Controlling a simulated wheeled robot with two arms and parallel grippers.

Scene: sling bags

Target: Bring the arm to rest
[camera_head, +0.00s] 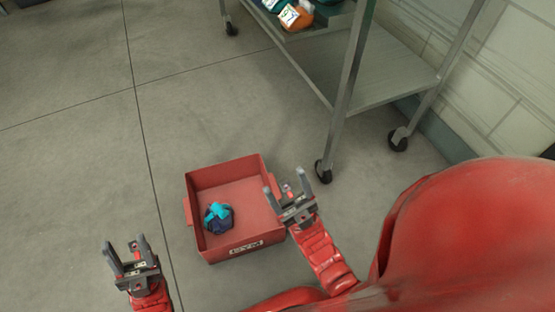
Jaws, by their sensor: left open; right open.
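My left gripper (127,257) is open and empty, low at the left of the head view, over bare floor and left of the red box. My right gripper (284,186) is open and empty, by the right side of the red box (248,247). It covers part of the box's right edge in the picture. The box has an open top and a "GYM" label on its front wall. A small blue and teal bag (218,217) lies inside it, toward the left.
A grey metal cart (385,75) on black wheels stands behind and right of the box. Several bags, among them an orange one (296,17), are on its upper shelf. A pale wall (490,75) is at the right. The floor (70,170) at the left is clear.

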